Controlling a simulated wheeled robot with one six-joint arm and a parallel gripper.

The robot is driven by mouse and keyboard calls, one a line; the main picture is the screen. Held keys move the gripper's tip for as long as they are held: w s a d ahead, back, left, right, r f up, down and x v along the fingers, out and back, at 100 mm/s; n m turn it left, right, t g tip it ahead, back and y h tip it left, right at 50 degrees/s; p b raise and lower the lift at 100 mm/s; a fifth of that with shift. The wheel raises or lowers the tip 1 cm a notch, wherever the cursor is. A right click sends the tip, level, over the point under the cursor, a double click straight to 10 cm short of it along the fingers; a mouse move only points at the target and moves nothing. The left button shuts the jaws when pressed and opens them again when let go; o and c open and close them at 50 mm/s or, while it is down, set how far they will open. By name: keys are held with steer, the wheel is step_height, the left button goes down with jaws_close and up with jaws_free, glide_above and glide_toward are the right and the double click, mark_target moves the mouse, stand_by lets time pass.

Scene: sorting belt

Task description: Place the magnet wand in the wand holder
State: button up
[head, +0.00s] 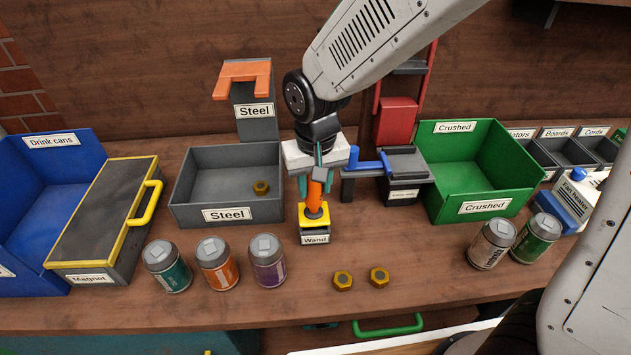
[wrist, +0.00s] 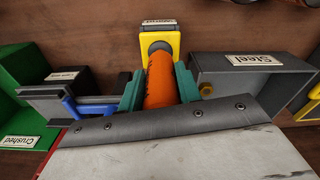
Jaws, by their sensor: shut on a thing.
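The magnet wand (head: 314,196) has an orange handle and a yellow lower end. My gripper (head: 315,185) is shut on its orange handle, with teal fingers on both sides. The wand stands roughly upright at the small dark wand holder (head: 315,237), labelled "Wand". Its yellow end is at the top of the holder; I cannot tell how deeply it is seated. In the wrist view the orange handle (wrist: 160,80) is between the teal fingers, with a yellow part (wrist: 160,38) beyond it.
A grey Steel bin (head: 190,215) with a brass nut stands left of the wand. A can crusher with a blue lever (head: 370,165) and a green Crushed bin (head: 440,190) stand right. Several cans and two brass nuts (head: 343,281) lie in front. Bare table surrounds the nuts.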

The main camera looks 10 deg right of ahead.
steer(key=o, duration=1.2)
steer(key=shift+s+d+f, duration=0.1)
steer(key=shift+s+f, duration=0.2)
steer(key=shift+f, duration=0.1)
steer(key=shift+w+r, duration=0.1)
steer(key=shift+r, duration=0.35)
step_height(320, 180, up, 13)
steer(key=shift+f, duration=0.2)
steer(key=s+d+r+m, duration=0.2)
steer(key=s+d, duration=1.6)
steer(key=d, duration=0.2)
steer(key=shift+s+d+t, duration=0.25)
steer(key=shift+t, duration=0.05)
